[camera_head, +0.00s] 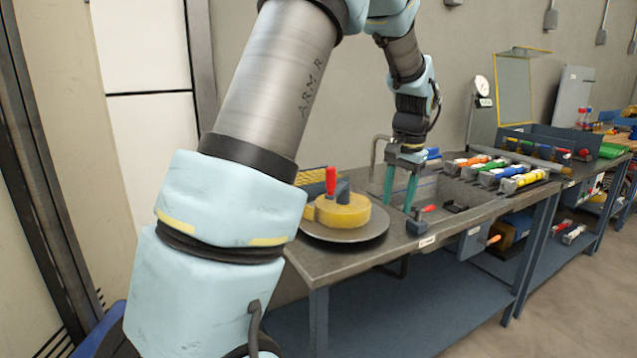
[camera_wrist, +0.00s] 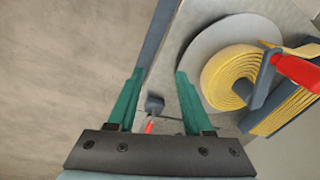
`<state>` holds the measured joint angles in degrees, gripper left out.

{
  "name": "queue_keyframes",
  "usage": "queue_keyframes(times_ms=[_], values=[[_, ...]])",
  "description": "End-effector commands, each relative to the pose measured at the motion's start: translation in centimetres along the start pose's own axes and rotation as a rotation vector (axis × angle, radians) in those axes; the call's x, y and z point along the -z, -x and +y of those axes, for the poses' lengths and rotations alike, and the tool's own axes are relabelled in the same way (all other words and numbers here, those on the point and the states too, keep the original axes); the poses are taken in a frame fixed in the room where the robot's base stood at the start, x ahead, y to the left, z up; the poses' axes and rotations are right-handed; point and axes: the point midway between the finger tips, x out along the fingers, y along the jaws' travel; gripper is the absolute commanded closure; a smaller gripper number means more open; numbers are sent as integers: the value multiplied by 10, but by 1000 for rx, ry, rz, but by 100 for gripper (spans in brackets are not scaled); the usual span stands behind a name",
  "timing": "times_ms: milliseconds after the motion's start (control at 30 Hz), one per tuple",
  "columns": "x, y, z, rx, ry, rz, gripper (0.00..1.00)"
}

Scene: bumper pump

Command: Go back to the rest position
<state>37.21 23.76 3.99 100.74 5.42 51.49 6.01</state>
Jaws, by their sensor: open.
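My gripper (camera_head: 398,203) hangs over the workbench with its two green fingers pointing down. In the wrist view the fingers (camera_wrist: 160,74) stand apart with nothing held between them. A yellow coil (camera_head: 343,211) with a red handle (camera_head: 331,181) sits on a round grey plate (camera_head: 378,222), left of my gripper in the head view. In the wrist view the yellow coil (camera_wrist: 222,80) is on the right, beside the right finger. A small dark block with a red lever (camera_head: 420,222) is on the bench near the fingers; it also shows between them in the wrist view (camera_wrist: 153,105).
The grey workbench (camera_head: 320,262) has a sunken basin right of my gripper. A bent grey pipe (camera_head: 376,150) rises behind the gripper. Several coloured valve-like parts (camera_head: 490,172) line the bench farther right. A dial gauge (camera_head: 481,86) stands at the back wall.

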Motion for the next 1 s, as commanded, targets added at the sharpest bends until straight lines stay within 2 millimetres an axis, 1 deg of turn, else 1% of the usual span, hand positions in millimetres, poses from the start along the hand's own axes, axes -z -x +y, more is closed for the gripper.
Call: queue_keyframes(times_ms=[33,67,100,167,200,233,267,300,400,500,600,667,1000], values=[[-21,-4,-16,-8,51,0,49],[-34,-7,-25,-13,82,0,49],[-53,-11,-36,-20,130,3,49],[-87,-18,-52,-31,210,9,49],[-112,-23,-61,-38,267,14,49],[-130,-26,-66,-41,309,17,49],[-148,-30,-71,-44,350,21,49],[-171,-34,-74,-47,403,26,49],[-221,-43,-77,-51,514,35,49],[-256,-50,-74,-50,593,41,49],[-275,-54,-71,-49,639,45,49],[-281,-55,-70,-48,651,46,49],[-282,-55,-69,-49,653,45,49]])
